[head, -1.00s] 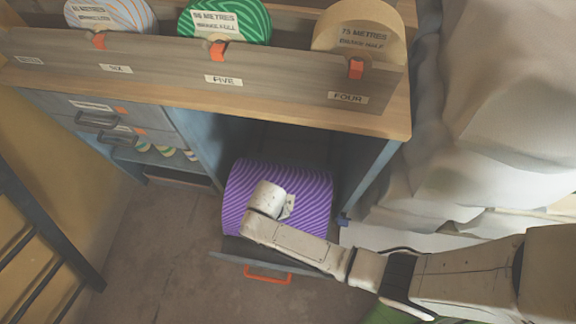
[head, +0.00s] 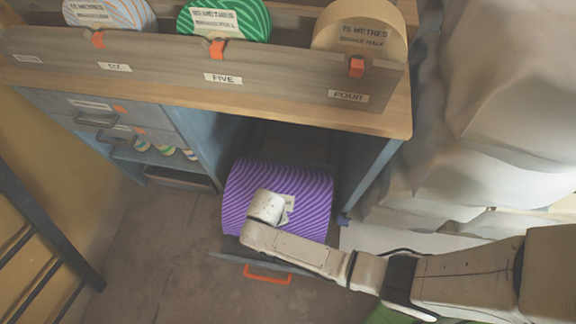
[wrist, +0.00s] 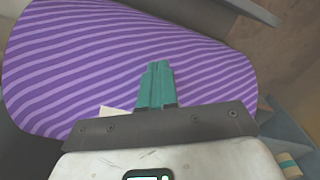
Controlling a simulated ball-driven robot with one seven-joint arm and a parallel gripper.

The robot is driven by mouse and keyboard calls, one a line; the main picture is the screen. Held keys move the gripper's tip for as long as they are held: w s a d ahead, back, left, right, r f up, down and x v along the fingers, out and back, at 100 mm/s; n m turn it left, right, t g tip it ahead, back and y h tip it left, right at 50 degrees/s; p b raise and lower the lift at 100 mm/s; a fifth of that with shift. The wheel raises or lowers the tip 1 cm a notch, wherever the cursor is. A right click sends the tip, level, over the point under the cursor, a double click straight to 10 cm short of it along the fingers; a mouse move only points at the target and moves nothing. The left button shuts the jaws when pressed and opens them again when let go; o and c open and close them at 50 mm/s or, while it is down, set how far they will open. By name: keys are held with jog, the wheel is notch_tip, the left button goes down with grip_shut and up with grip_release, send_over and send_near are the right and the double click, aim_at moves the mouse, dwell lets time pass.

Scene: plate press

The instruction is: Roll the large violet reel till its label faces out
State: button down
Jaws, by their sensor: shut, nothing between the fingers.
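The large violet reel (head: 310,190), with pale wavy stripes, lies on its side in the low open bay under the bench. Part of a cream label (head: 289,204) shows beside my wrist, and my arm hides the rest. In the wrist view the reel (wrist: 90,60) fills the upper left, and a pale corner of the label (wrist: 113,111) shows at the left of my gripper. My gripper (wrist: 158,66) has teal fingers, closed together with nothing between them. The fingertips lie over the striped surface; I cannot tell whether they touch it.
A pulled-out tray with an orange handle (head: 267,274) sits below the reel. Bay walls stand on both sides. Above, a bench rack (head: 270,80) holds several reels. White sheeting (head: 500,110) fills the right, and a dark ladder-like frame (head: 45,235) stands left. The floor (head: 150,260) between is clear.

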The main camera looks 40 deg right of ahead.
jog(key=shift+s+a+f, duration=0.1)
jog(key=shift+s+f, duration=0.05)
jog(key=shift+f, duration=0.05)
dwell(0.3)
jog(key=shift+s+a+f+b, duration=0.35)
jog(key=shift+a+f, duration=0.15)
jog(key=shift+f, duration=0.3)
jog(key=shift+s+a+f+b, duration=0.3)
jog(key=shift+a+f+b, duration=0.2)
jog(key=shift+f, duration=0.2)
dwell(0.3)
notch_tip(320, 180, up, 7)
jog(key=s+a+p, duration=0.1)
jog(key=p, duration=0.6)
jog(key=shift+s+a, duration=0.2)
jog(key=shift+a, duration=0.2)
